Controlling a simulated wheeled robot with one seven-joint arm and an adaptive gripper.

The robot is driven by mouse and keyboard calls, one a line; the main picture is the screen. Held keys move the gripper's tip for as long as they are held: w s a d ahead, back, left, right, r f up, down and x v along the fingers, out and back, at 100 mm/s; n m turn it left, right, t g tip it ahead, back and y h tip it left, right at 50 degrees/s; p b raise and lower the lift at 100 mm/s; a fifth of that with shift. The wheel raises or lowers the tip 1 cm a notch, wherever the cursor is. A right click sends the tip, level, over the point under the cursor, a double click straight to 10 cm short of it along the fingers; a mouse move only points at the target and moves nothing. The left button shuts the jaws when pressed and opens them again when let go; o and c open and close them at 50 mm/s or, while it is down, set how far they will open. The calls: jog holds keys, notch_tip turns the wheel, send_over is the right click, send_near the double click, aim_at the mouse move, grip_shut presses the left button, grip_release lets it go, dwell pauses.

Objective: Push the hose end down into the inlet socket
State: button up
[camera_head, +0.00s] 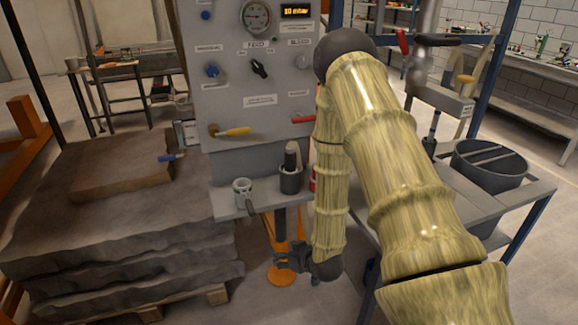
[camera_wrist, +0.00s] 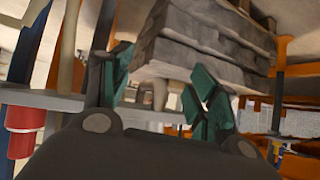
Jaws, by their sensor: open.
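A dark grey cup (camera_head: 291,181) on the small shelf of the grey panel holds an upright dark cylinder (camera_head: 292,156), which may be the hose end. A pale metal ring-shaped fitting (camera_head: 243,190) sits at the shelf's left front and may be the inlet socket; I cannot tell for sure. My gripper (camera_head: 279,260) is below the shelf, apart from both, by the orange-footed post. In the wrist view my gripper (camera_wrist: 163,92) is open with teal pads, and nothing is held between them. No hose run is clearly visible.
A stack of rough stone slabs (camera_head: 120,235) on a pallet stands left of the shelf. The grey panel (camera_head: 245,70) carries a gauge, knobs and yellow and red handles. Floor shows between slabs and post.

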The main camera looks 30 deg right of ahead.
jog(key=w+d+r+t, duration=0.4)
jog(key=w+d+r, duration=0.25)
jog(key=r, duration=0.35)
jog(key=t, duration=0.3)
send_near(294, 162)
jog(key=w, duration=0.1)
jog(key=shift+h, duration=0.4)
jog(key=shift+w+a+f+p, duration=0.1)
jog(key=shift+w+a+p, duration=0.15)
jog(key=shift+w, duration=1.2)
jog(key=shift+w+a+p, duration=0.1)
jog(key=shift+w+p, duration=0.1)
jog(key=shift+w, duration=1.25)
jog(key=shift+w+d+f+p, duration=0.1)
jog(key=shift+w+p, duration=0.25)
jog(key=shift+w, duration=0.85)
jog(key=shift+w+d+f+p, duration=0.1)
jog(key=shift+w+p, duration=0.25)
jog(key=shift+w, duration=0.9)
jog(key=c, duration=1.2)
grip_shut()
jog(key=shift+r, duration=0.15)
